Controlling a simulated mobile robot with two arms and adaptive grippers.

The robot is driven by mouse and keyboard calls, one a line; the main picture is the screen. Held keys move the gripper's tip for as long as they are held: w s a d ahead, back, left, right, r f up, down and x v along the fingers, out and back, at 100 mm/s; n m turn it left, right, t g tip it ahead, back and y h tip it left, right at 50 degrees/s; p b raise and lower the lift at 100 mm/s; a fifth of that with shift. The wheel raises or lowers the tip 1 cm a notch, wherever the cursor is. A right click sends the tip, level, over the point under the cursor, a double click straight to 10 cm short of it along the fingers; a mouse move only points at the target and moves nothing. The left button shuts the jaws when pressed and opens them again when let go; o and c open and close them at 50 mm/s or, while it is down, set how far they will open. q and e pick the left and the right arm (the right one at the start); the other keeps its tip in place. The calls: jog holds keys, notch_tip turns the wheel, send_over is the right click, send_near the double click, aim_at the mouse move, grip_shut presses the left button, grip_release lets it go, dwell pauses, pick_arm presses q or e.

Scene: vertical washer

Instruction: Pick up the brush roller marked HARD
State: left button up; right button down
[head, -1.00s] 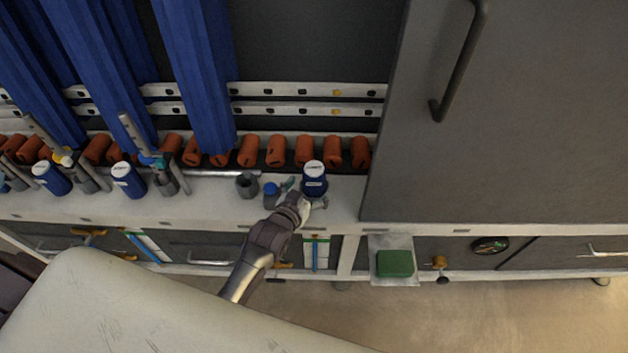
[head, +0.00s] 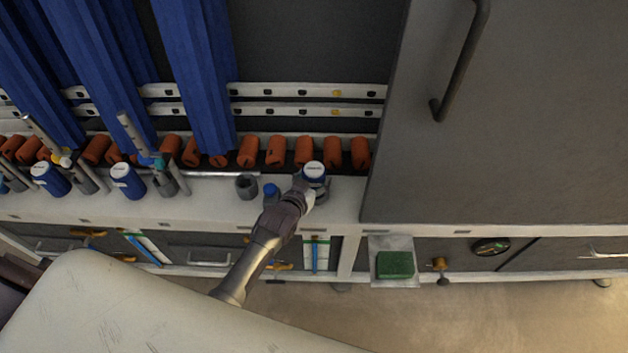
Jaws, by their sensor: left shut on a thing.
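A blue brush roller with a white labelled top (head: 314,170) is at the right end of the white ledge, beside the grey cabinet door. Its label is too small to read. My left gripper (head: 309,187) is shut on this roller from the front, and its wrist hides part of the roller's lower side. Two more blue rollers with white tops stand further left on the ledge, one near the middle (head: 128,181) and one at the far left (head: 50,179). Their labels cannot be read either. My right gripper is not in view.
A small blue-capped item (head: 271,191) and an empty grey holder (head: 247,186) stand just left of my gripper. A row of orange cylinders (head: 276,151) runs behind. Tall blue brushes (head: 200,80) hang at left. The grey door (head: 520,110) closes off the right.

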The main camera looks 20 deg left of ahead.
pick_arm(q)
jog(key=shift+c, duration=1.2)
jog(key=shift+r, duration=0.15)
